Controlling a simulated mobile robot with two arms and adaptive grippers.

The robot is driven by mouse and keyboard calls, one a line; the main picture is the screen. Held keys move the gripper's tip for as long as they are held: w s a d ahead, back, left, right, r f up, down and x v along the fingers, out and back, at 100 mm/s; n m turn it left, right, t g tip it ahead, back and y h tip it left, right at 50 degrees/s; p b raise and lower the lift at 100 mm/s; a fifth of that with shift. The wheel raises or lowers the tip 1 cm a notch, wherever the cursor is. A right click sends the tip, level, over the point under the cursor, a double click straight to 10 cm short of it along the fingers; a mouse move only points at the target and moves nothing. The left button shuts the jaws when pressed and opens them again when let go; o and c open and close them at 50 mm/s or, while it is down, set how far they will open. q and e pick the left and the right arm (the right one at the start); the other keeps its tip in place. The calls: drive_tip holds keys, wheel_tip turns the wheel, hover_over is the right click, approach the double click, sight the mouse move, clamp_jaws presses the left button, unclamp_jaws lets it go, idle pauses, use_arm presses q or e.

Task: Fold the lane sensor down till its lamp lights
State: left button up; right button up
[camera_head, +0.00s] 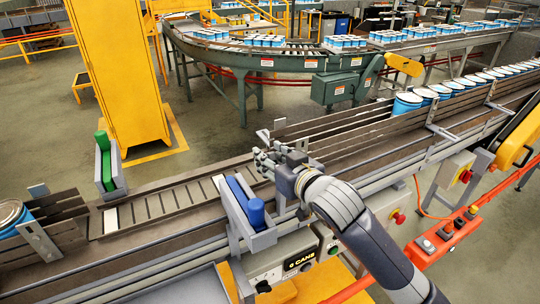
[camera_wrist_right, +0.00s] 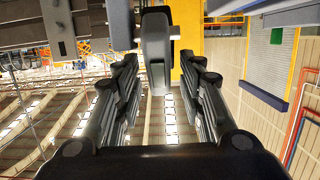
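My right gripper (camera_head: 268,158) reaches over the near conveyor from the lower right. In the right wrist view its two fingers (camera_wrist_right: 160,95) are spread, with a gap between them. A grey upright part with a rounded end (camera_wrist_right: 157,45) stands beyond the fingertips, in line with the gap; it looks like the lane sensor, but I cannot be sure. No contact with it is visible. In the head view the gripper and wrist hide much of that spot, and a small grey bracket (camera_head: 264,136) shows just behind. I cannot make out a lit lamp. My left gripper is out of view.
A blue roller (camera_head: 256,212) and a green roller (camera_head: 103,142) stand on either side of the lane (camera_head: 160,203). Blue cans (camera_head: 405,103) queue at the right behind rails. A control box (camera_head: 298,264) and red buttons (camera_head: 397,216) sit along the near side.

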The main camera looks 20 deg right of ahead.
drive_tip(key=v, duration=0.6)
drive_tip(key=shift+s+d+r, duration=0.1)
drive_tip(key=shift+s, duration=0.25)
